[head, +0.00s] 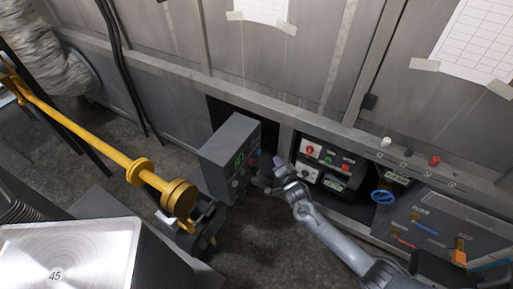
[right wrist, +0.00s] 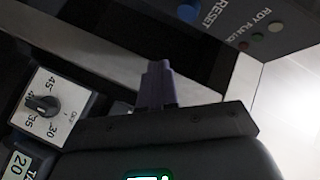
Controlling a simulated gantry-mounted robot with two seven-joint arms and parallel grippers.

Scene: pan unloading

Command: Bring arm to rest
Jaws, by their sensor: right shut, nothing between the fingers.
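My right arm (head: 335,235) reaches in from the lower right in the head view. Its gripper (head: 272,168) is close to the right side of a grey box with a green display (head: 228,150); I cannot tell whether they touch. In the right wrist view the dark purple fingers (right wrist: 156,85) are together and empty. They are in front of a dark gap between panels. My left gripper does not show.
A control panel with red and green buttons (head: 328,160) is right of the gripper. The right wrist view shows a dial (right wrist: 42,105) and a blue button (right wrist: 188,13). A yellow pole (head: 100,145) and a metal-topped block (head: 75,250) are at left. Bare floor (head: 262,232) shows in the middle.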

